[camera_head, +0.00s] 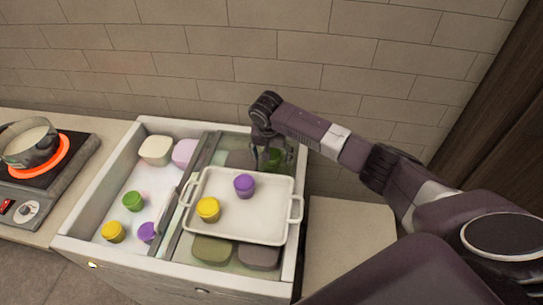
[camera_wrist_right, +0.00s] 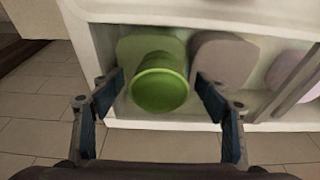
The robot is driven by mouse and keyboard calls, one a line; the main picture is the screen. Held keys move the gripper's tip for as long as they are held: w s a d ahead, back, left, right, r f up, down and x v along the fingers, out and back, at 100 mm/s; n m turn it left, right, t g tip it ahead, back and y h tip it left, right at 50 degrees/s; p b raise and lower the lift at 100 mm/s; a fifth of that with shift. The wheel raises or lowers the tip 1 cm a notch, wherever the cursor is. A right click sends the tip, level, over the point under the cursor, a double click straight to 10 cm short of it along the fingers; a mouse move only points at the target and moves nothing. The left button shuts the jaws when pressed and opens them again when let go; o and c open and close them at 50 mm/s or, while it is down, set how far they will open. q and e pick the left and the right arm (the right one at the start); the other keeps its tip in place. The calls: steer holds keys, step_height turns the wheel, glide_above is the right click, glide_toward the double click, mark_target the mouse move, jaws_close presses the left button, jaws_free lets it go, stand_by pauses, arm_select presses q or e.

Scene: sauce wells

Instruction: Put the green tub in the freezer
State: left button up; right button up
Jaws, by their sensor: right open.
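A green tub (camera_head: 275,158) is at the back right corner of the freezer (camera_head: 75,232), over its glass-covered right part. My right gripper (camera_head: 266,158) is at this tub and partly hides it in the head view. In the right wrist view the green tub (camera_wrist_right: 160,83) shows between the two spread fingers of the open right gripper (camera_wrist_right: 158,88), with gaps on both sides. Another green tub (camera_head: 133,201) stands inside the uncovered left part of the freezer. My left gripper is not in view.
A white tray (camera_head: 262,229) with a yellow tub (camera_head: 208,209) and a purple tub (camera_head: 244,185) sits on the glass. The open left part holds yellow and purple tubs and pale boxes (camera_head: 156,149). A pot (camera_head: 30,143) stands on a glowing burner at left.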

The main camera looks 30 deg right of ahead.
steer(key=c, duration=1.3)
steer(key=shift+c, duration=0.7)
steer(key=shift+r, duration=0.1)
